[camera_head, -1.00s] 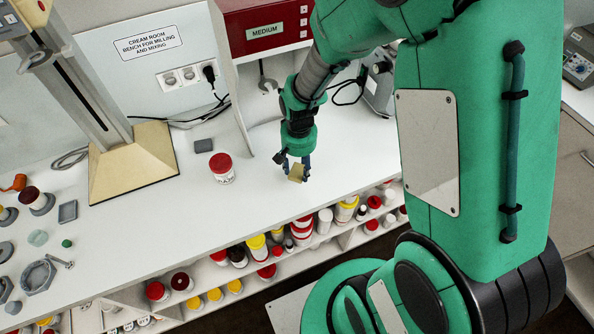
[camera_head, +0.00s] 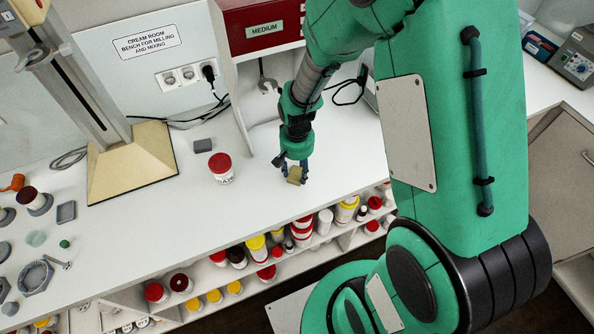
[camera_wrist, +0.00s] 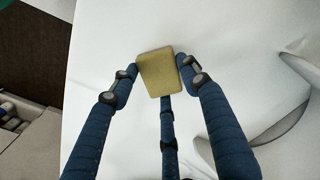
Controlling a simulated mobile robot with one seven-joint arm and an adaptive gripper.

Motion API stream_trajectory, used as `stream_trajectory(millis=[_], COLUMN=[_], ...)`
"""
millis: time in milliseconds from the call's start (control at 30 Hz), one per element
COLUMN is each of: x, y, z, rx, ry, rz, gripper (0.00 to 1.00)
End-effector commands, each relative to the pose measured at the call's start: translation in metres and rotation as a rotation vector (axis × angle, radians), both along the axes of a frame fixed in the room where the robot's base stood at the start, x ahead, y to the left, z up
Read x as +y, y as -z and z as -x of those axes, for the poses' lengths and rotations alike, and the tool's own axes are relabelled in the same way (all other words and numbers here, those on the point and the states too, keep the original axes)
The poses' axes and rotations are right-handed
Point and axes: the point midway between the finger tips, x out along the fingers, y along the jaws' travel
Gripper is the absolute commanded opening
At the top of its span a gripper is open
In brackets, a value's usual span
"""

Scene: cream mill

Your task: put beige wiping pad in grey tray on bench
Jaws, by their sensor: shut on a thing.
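The beige wiping pad (camera_head: 295,174) is a small yellowish block held by my gripper (camera_head: 294,171) over the right part of the white bench. In the wrist view the pad (camera_wrist: 159,72) sits between my blue fingers (camera_wrist: 160,84), which are shut on it; the pad looks clear of the bench. A small square grey tray (camera_head: 66,211) with a raised rim lies on the bench at the far left, well away from my gripper. It looks empty and is not in the wrist view.
A red-lidded jar (camera_head: 221,168) and a small dark grey block (camera_head: 203,145) stand between gripper and tray, as does a stand with a beige base (camera_head: 133,163). A hexagonal grey piece (camera_head: 37,277) lies at front left. Jars fill the shelf below the bench edge.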

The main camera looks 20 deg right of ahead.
Motion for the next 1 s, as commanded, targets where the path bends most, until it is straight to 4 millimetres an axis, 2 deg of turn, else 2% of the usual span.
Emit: stream_trajectory(millis=[367, 400, 500, 833, 1000], x=[0.0, -0.0001, 0.0, 0.0, 0.0], y=[0.0021, 0.0025, 0.0019, 0.001, -0.0063], z=[-0.0001, -0.0002, -0.0002, -0.0002, -0.0007], rx=[0.0, 0.0, -0.001, -0.001, -0.002], ry=[0.0, 0.0, 0.0, 0.0, 0.0], rz=[0.0, 0.0, 0.0, 0.0, 0.0], gripper=[0.33, 0.48, 0.65, 0.65, 0.65])
